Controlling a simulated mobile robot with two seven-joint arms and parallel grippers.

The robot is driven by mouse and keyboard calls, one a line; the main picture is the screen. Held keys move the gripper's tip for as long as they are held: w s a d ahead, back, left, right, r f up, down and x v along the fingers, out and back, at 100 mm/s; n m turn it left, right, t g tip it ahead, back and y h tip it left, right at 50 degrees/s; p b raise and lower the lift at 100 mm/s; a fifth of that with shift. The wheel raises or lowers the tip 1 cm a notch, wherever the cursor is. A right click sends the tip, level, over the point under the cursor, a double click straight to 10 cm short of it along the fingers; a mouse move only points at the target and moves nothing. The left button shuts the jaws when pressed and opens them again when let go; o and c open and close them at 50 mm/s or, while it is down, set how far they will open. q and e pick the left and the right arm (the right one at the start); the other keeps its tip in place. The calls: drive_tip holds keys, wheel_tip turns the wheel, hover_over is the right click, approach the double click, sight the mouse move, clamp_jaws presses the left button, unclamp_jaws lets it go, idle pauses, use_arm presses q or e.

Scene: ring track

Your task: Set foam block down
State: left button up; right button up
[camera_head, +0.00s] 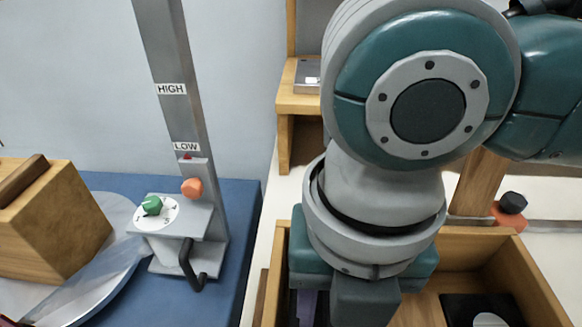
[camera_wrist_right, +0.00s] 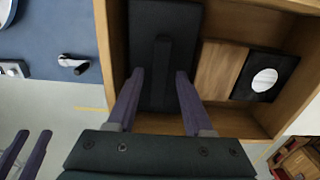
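A dark slab with a raised ridge, which I take for the foam block (camera_wrist_right: 185,35), is in a wooden box (camera_wrist_right: 117,40) in the right wrist view. It lies along the box's left side. My right gripper (camera_wrist_right: 159,72) is over it with its two purple fingers apart, one on each side of the ridge, with gaps visible. I cannot tell whether the slab rests on the box floor. In the head view my right arm hides the slab, and only a purple finger (camera_head: 307,307) shows. My left gripper (camera_wrist_right: 34,134) shows at the lower left of the wrist view, fingers apart and empty.
A black square with a white disc (camera_wrist_right: 264,76) lies in the box's other part. In the head view, a blue surface (camera_head: 250,205) left of the box holds a post with a dial (camera_head: 155,212), a black handle (camera_head: 190,265) and a wooden block (camera_head: 50,225).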

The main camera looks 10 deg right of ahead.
drive_tip(key=shift+r, duration=0.1)
drive_tip(key=shift+r, duration=0.3)
wheel_tip(320, 180, up, 12)
drive_tip(key=p, duration=0.2)
drive_tip(key=shift+f, duration=0.2)
